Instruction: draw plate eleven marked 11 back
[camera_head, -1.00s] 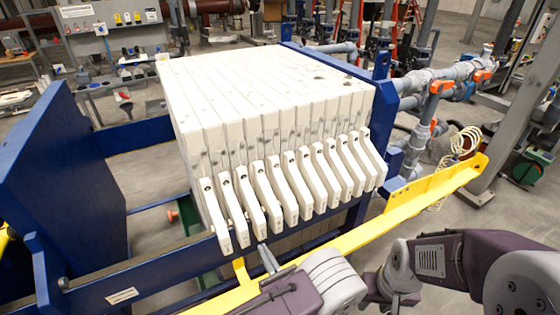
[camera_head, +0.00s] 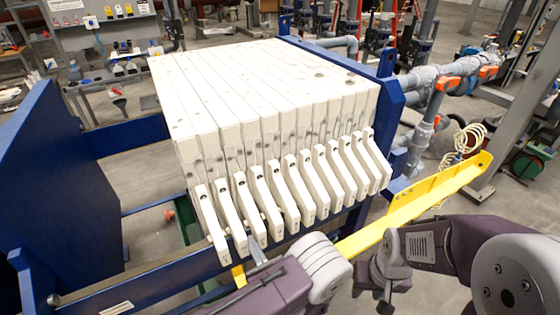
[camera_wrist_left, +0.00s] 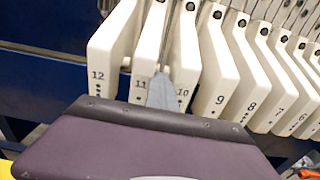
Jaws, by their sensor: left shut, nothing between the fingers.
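Plate eleven is an off-white filter plate whose handle (camera_head: 230,217), marked 11 (camera_wrist_left: 147,50), is second from the left end. Plate 12's handle (camera_head: 209,226) stands left of it, with a narrow gap between them in the wrist view (camera_wrist_left: 110,52). Plate 10's handle (camera_wrist_left: 186,58) is close on its right. My left gripper (camera_head: 257,250) is shut and empty. Its grey fingers (camera_wrist_left: 163,88) point up in front of the handles, overlapping the gap between 11 and 10; I cannot tell whether they touch.
More white plates (camera_head: 270,90) stand packed to the right. A blue end plate (camera_head: 55,185) stands left across an open space. A blue rail (camera_head: 90,300) and a yellow bar (camera_head: 420,205) run along the near side. Grey pipes (camera_head: 430,85) stand at right.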

